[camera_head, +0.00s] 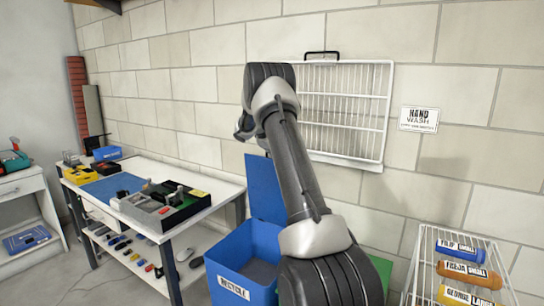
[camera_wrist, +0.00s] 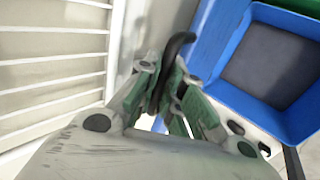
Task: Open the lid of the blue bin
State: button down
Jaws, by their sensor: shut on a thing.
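The blue bin (camera_head: 231,268) stands on the floor beside the workbench, with a white label on its front. Its interior shows, and its blue lid (camera_head: 263,186) stands raised, about upright, at the back near the wall. The bin's open top also shows at the right of the wrist view (camera_wrist: 234,78). My gripper (camera_wrist: 172,82) is shut on a dark curved piece (camera_wrist: 177,48) that looks like a handle. I cannot tell clearly what the handle joins.
A white wire rack (camera_head: 345,110) hangs on the wall behind my arm. A green bin (camera_head: 381,272) is partly hidden right of the blue bin. A workbench (camera_head: 222,185) with tools is at left. A wire shelf with labelled bottles (camera_head: 468,274) is at right.

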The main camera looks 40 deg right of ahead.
jog(key=shift+w+d, duration=0.15)
jog(key=shift+d, duration=0.15)
jog(key=c, duration=1.5)
grip_release()
jog(key=shift+r, duration=0.1)
jog(key=v, duration=1.2)
